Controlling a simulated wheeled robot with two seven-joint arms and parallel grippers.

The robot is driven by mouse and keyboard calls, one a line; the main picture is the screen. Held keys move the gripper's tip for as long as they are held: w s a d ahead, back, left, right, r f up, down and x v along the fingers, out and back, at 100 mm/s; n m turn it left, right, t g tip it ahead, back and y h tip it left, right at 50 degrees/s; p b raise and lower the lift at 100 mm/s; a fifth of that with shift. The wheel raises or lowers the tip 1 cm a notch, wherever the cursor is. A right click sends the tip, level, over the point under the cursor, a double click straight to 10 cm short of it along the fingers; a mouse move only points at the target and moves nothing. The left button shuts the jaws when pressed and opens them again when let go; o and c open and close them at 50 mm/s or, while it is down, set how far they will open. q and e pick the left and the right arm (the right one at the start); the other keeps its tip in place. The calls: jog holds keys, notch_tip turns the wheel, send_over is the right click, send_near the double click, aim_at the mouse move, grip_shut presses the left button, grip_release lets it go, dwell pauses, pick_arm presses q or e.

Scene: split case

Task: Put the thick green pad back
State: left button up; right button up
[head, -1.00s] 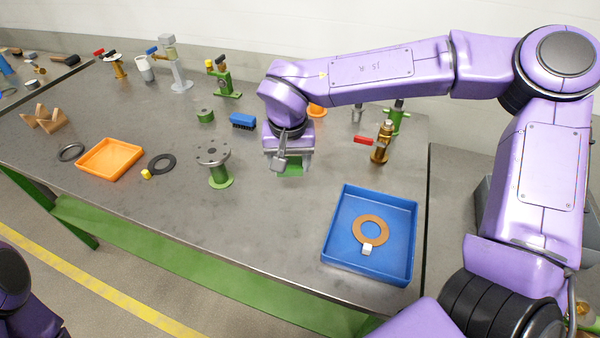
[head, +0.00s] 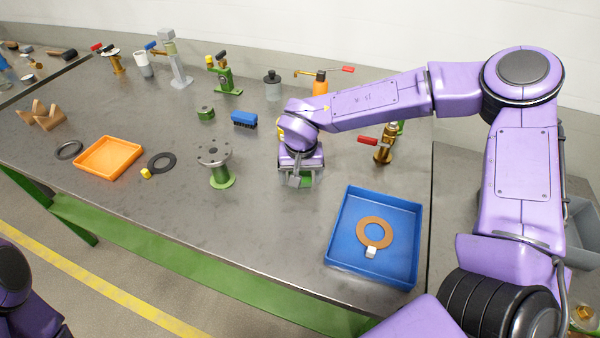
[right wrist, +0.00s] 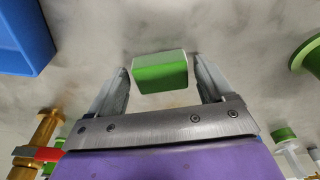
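The thick green pad (head: 304,182) is a small block, mostly hidden behind my right gripper in the head view. In the right wrist view the green pad (right wrist: 160,74) sits between the fingertips, with a pale top and a green side. My right gripper (head: 300,181), also in the right wrist view (right wrist: 160,82), points down over the middle of the table. My left gripper is out of view.
A blue tray (head: 338,262) holding a tan ring (head: 374,232) and white cube lies to the right. A green-based flanged stand (head: 221,178) is close on the left. The table's front middle is clear.

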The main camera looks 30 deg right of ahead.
jog(key=shift+w+f, duration=0.1)
jog(key=shift+w, duration=0.05)
notch_tip(320, 180, up, 12)
jog(key=s, duration=0.1)
jog(key=shift+s+a+r, duration=0.2)
jog(key=shift+s+a, duration=0.15)
jog(key=shift+a, duration=0.05)
